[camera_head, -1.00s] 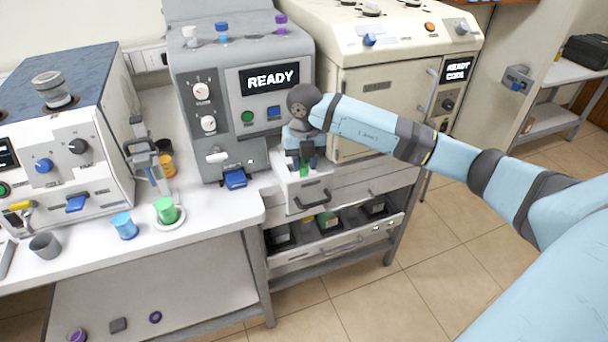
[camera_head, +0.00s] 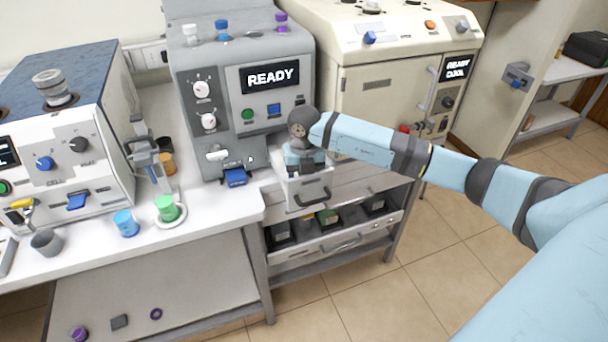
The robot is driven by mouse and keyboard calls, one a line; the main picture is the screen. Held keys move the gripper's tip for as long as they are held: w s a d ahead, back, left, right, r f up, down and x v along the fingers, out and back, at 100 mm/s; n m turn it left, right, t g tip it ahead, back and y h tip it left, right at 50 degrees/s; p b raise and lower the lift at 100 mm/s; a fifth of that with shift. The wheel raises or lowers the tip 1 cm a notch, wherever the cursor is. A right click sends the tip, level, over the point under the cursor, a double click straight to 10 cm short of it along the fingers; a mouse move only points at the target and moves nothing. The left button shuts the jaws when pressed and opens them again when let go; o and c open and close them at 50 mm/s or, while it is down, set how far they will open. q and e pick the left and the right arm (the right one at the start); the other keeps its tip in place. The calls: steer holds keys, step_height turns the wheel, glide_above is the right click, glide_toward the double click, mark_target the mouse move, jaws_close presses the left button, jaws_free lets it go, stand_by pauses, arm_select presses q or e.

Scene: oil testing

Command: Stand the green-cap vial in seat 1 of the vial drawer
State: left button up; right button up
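The vial drawer (camera_head: 303,194), a small white drawer with a dark handle, is pulled out below the grey machine. My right gripper (camera_head: 305,168) points down into the open top of this drawer. Its dark fingertips are partly hidden, and I cannot see whether they are open or shut. The green-cap vial does not show now; the gripper and the drawer's front wall hide the place between the fingers. The seats in the drawer are hidden too. My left gripper is not in view.
The grey machine (camera_head: 222,120) with a READY screen stands close behind my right gripper. A cream cabinet machine (camera_head: 383,105) is to its right. A lower drawer (camera_head: 335,243) holding dark bins is open.

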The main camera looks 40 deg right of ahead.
steer(key=shift+r, duration=0.1)
step_height(320, 180, up, 12)
steer(key=b, duration=0.1)
stand_by(0.5)
stand_by(0.4)
